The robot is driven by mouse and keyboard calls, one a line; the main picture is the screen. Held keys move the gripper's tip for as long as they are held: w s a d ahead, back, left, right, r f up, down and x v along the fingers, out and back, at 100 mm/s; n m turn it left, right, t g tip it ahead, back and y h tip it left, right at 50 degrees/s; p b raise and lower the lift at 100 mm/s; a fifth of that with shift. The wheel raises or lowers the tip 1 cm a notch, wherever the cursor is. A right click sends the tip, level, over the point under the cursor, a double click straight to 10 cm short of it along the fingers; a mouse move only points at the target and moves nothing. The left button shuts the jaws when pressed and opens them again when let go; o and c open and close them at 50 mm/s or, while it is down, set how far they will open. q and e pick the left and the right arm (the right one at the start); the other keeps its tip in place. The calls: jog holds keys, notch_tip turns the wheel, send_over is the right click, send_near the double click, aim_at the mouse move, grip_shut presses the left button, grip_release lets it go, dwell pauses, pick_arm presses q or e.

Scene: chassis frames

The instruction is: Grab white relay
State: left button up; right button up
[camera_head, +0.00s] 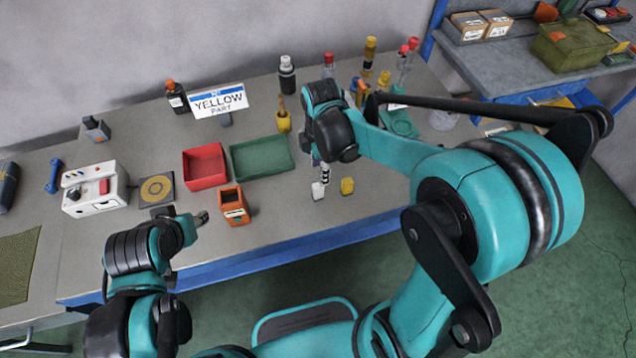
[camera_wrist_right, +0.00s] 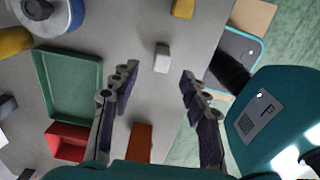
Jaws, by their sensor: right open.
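The white relay (camera_head: 318,190) is a small pale block standing on the grey table near its front edge. It also shows in the right wrist view (camera_wrist_right: 162,58), ahead of the fingertips and between their lines. My right gripper (camera_wrist_right: 157,82) is open and empty, with its fingers spread above the table. In the head view, my right gripper (camera_head: 322,172) is largely hidden by its wrist, close behind the relay. My left gripper (camera_head: 203,217) is over the table's front edge, left of the orange bin; its jaw gap cannot be made out.
A yellow block (camera_head: 347,186) stands right of the white relay. A green tray (camera_head: 262,172), a red bin (camera_head: 205,182) and an orange bin (camera_head: 234,220) are to the left. Several bottles and tools stand behind. A sign reading "YELLOW PART" (camera_head: 218,101) stands at the back.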

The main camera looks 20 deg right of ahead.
aim_at(318, 186)
jog(key=shift+a+f, duration=0.1)
jog(key=shift+f, duration=0.25)
jog(key=f+b, duration=0.1)
jog(key=f, duration=0.1)
jog(key=f+b, duration=0.1)
jog(key=f, duration=0.1)
jog(key=f+b, duration=0.1)
jog(key=f, duration=0.1)
jog(key=shift+s+a+f, duration=0.2)
jog(key=shift+a+f, duration=0.05)
jog(key=shift+f, duration=0.4)
jog(key=shift+c, duration=0.7)
grip_shut()
